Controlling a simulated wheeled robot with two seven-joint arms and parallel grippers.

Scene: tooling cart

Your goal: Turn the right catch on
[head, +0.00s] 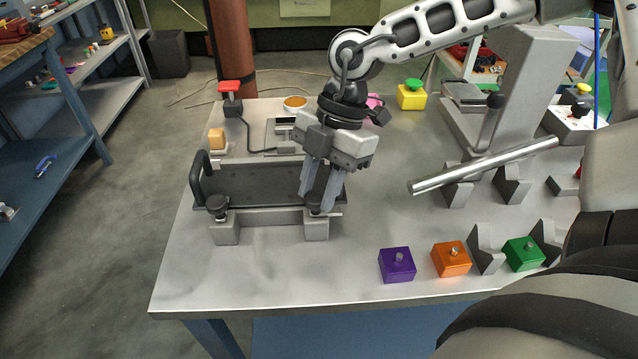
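A dark tray-like fixture (255,183) with a black handle at its left end lies on the cart top. A black knob-like catch, the left one (217,206), sits at its front left corner. The right catch (314,209) is at the front right corner, mostly hidden by fingers. My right gripper (316,203) points down at the right catch, its two grey fingers a little apart, with the tips at the catch. I cannot tell whether they press on it. My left gripper is not in view.
Purple (397,265), orange (451,259) and green (523,253) blocks stand along the front right. A metal rod (485,166) lies on grey V-shaped supports to the right. The front left of the cart top is clear.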

